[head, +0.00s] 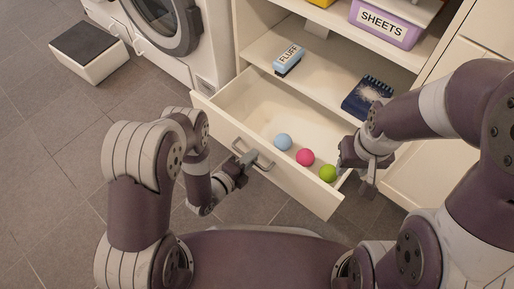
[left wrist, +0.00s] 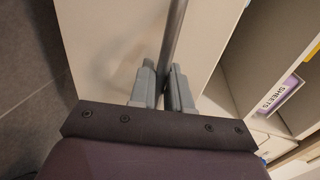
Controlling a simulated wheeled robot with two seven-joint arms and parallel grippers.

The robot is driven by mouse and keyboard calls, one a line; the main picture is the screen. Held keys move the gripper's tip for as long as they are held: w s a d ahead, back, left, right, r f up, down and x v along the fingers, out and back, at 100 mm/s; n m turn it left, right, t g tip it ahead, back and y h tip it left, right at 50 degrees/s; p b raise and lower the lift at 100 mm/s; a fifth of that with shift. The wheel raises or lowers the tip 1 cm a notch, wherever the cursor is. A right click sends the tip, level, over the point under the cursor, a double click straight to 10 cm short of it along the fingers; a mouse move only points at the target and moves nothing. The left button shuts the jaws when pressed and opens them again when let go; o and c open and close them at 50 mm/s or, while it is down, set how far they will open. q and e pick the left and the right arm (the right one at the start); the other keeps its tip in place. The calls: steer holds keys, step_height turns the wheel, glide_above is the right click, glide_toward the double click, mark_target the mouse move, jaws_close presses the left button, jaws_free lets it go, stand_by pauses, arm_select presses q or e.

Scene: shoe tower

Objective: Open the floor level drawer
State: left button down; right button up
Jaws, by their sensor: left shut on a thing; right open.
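The floor level drawer (head: 215,112) is cream-coloured and stands pulled out from the cabinet, its inside showing in the head view. A grey bar handle (head: 262,160) is on its front. My left gripper (head: 246,162) is shut on the handle, and the bar (left wrist: 173,45) runs between its fingers in the left wrist view. A blue ball (head: 284,142), a pink ball (head: 305,157) and a green ball (head: 328,173) lie in the drawer along its front. My right gripper (head: 366,180) is open by the drawer's right end.
A shelf above the drawer holds a box marked FLUFF (head: 288,60) and a dark blue packet (head: 367,98). A purple SHEETS bin (head: 385,22) is higher up. A washing machine (head: 165,25) and a white box (head: 88,55) stand left. Tiled floor (head: 60,170) is clear.

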arm_select(q)
steer(key=shift+s+a, duration=0.4)
steer(key=shift+s, duration=0.15)
arm_select(e)
steer(key=shift+s+a+r, duration=0.15)
steer(key=shift+s, duration=0.1)
arm_select(q)
steer(key=c, duration=1.3)
jaws_free()
